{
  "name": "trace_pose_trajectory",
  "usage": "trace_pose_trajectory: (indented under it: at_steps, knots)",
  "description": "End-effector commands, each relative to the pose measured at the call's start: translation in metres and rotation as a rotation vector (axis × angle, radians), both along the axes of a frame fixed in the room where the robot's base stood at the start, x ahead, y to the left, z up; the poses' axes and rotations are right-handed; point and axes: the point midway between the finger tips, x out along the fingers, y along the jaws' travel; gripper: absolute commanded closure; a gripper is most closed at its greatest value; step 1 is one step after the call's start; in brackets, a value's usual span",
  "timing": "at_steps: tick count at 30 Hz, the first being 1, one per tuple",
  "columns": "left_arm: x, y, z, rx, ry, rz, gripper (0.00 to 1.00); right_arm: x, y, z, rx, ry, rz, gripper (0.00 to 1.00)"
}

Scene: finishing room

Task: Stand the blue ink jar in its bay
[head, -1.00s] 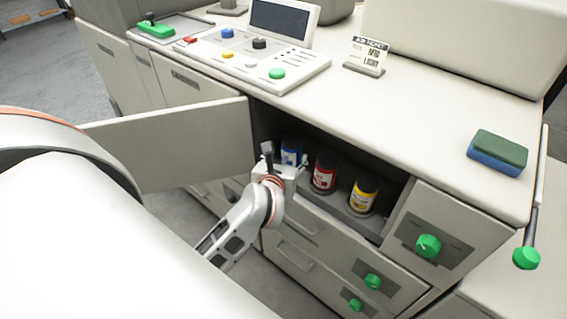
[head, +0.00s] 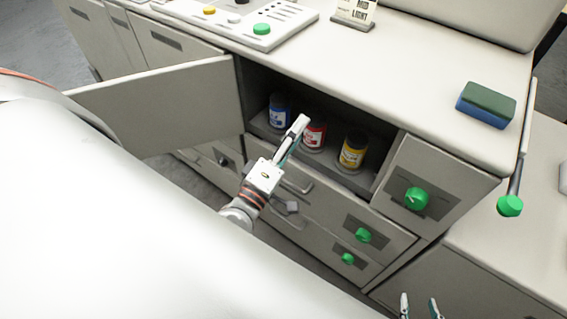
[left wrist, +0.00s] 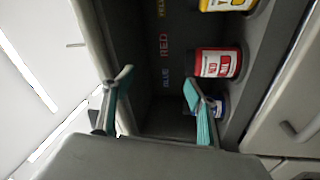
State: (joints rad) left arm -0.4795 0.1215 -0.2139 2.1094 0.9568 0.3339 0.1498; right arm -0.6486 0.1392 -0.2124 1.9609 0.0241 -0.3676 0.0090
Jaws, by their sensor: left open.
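The blue ink jar (head: 280,110) stands upright at the left of a row inside the open cabinet compartment, beside the red jar (head: 315,133). In the left wrist view the blue jar (left wrist: 219,105) is mostly hidden behind a teal finger. My left gripper (head: 296,164) is open and empty in front of the compartment, one finger overlapping the red jar in the head view. Its fingers (left wrist: 158,77) show apart in the left wrist view. My right gripper (head: 419,299) is open and empty at the bottom edge.
The yellow jar (head: 353,152) stands right of the red one. The open door (head: 160,110) sticks out on the left. Drawers with green knobs (head: 363,236) lie below and right. A green-blue sponge (head: 486,105) lies on the countertop (head: 400,80).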

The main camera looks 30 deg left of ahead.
Motion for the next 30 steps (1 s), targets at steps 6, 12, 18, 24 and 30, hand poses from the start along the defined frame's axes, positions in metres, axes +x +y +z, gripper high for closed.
trace_pose_trajectory:
  at_steps: [6, 12, 18, 24, 30]
  knots:
    - [-0.045, -0.062, -0.125, 0.782, 0.221, -0.241, 0.43, 0.0, 0.0, 0.001, 0.0, -0.001, 0.0, 0.6]
    - [-0.098, -0.058, -0.226, 1.307, 0.397, -0.423, 0.43, 0.0, 0.0, 0.001, 0.001, -0.002, 0.0, 0.6]
    - [-0.122, -0.044, -0.26, 1.507, 0.467, -0.493, 0.43, 0.0, 0.0, 0.001, 0.001, -0.002, 0.0, 0.6]
    - [-0.122, -0.043, -0.261, 1.517, 0.469, -0.496, 0.43, 0.0, 0.0, 0.001, 0.001, -0.002, 0.0, 0.6]
    - [-0.122, -0.044, -0.261, 1.515, 0.469, -0.496, 0.43, 0.0, 0.0, 0.001, 0.001, -0.002, 0.0, 0.6]
